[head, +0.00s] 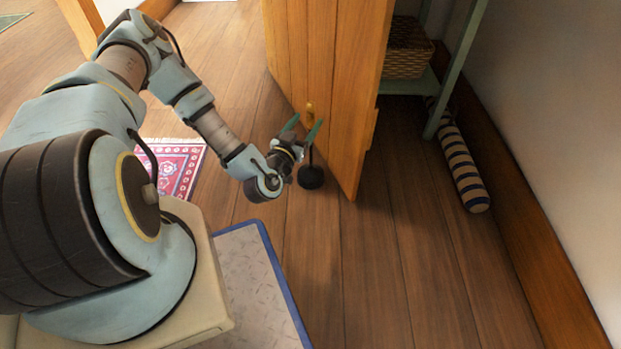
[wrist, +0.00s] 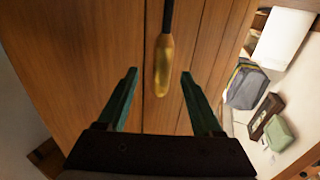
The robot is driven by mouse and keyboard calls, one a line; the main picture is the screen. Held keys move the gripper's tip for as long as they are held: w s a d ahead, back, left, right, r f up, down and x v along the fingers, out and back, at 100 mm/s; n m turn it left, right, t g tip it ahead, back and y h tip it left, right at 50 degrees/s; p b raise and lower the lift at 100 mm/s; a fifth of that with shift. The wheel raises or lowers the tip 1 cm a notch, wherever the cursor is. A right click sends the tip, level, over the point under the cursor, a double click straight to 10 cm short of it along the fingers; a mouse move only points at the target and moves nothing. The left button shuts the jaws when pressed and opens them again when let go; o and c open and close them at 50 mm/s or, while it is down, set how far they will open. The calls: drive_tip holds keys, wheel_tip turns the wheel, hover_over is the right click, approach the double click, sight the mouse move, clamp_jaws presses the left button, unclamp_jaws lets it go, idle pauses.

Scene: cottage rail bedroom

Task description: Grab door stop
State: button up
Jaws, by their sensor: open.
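The door stop looks like a black round weight (head: 311,178) on the floor by the wooden door's lower edge. A thin dark rod rises from it, with a brass grip (head: 310,112) at the top. In the wrist view the brass grip (wrist: 163,65) and part of the dark rod (wrist: 168,16) show, upright in the picture. My gripper (head: 303,128) is open beside the upper part of the stop. In the wrist view the brass grip lies between the green fingers of my gripper (wrist: 159,73), with gaps on both sides. Part of the rod is hidden behind a finger in the head view.
The wooden door (head: 335,60) stands close behind the stop. A green shelf (head: 455,75) with a wicker basket (head: 408,50) and a striped roll (head: 460,165) are to the right. A red rug (head: 178,168) lies left. The floor in front right is clear.

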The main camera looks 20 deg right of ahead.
drive_tip(key=b+x, duration=0.3)
drive_tip(key=x, duration=0.3)
drive_tip(key=shift+w+d, duration=0.15)
drive_tip(key=shift+w, duration=0.15)
drive_tip(key=shift+w+d+r, duration=0.15)
drive_tip(key=shift+w+d, duration=0.05)
drive_tip(key=shift+d, duration=0.05)
drive_tip(key=shift+c, duration=0.2)
clamp_jaws()
idle(0.7)
drive_tip(key=shift+r, duration=0.1)
